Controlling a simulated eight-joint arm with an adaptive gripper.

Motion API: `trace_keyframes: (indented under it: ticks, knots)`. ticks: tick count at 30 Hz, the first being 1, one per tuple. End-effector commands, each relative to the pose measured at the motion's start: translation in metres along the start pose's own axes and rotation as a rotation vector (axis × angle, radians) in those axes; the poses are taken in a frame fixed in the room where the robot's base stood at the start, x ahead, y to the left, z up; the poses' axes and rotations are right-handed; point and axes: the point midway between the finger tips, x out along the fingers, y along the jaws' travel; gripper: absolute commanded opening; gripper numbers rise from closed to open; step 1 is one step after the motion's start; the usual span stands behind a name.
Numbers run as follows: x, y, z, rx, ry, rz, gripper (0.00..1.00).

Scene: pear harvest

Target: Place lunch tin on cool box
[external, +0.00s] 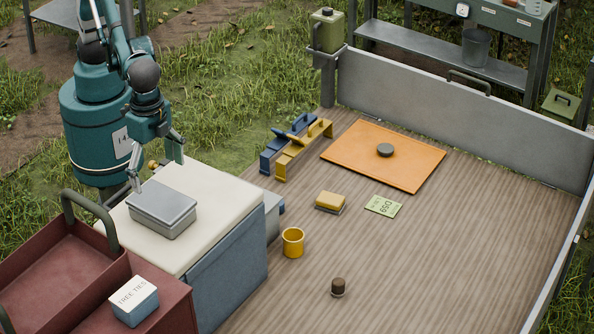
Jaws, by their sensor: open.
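The lunch tin (162,212), a grey metal box with a flat lid, sits level on the cream lid of the cool box (222,187), towards its left side. The cool box has blue-grey sides and stands at the left of the wooden deck. My gripper (157,172) is open and empty, its two fingers spread at the far side of the tin. One fingertip is close to the tin's far left edge; I cannot tell whether it touches.
A red tray (62,262) with a raised handle and a white-topped tree ties box (134,300) are at lower left. A yellow mug (293,242), a yellow sponge-like block (330,201) and an orange board (384,166) lie on the deck. The deck's right front is mostly clear.

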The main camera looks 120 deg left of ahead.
Motion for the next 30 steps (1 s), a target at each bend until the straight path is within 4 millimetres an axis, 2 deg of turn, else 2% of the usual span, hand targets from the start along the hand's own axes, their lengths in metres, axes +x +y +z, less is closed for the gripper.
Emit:
trace_keyframes:
  ticks: [8, 14, 30]
  knots:
    - [-0.004, -0.005, 0.001, -0.001, 0.006, 0.003, 0.87]
    - [-0.017, -0.024, 0.004, -0.002, 0.030, 0.015, 0.87]
    - [-0.076, -0.119, 0.034, -0.003, 0.166, 0.062, 0.87]
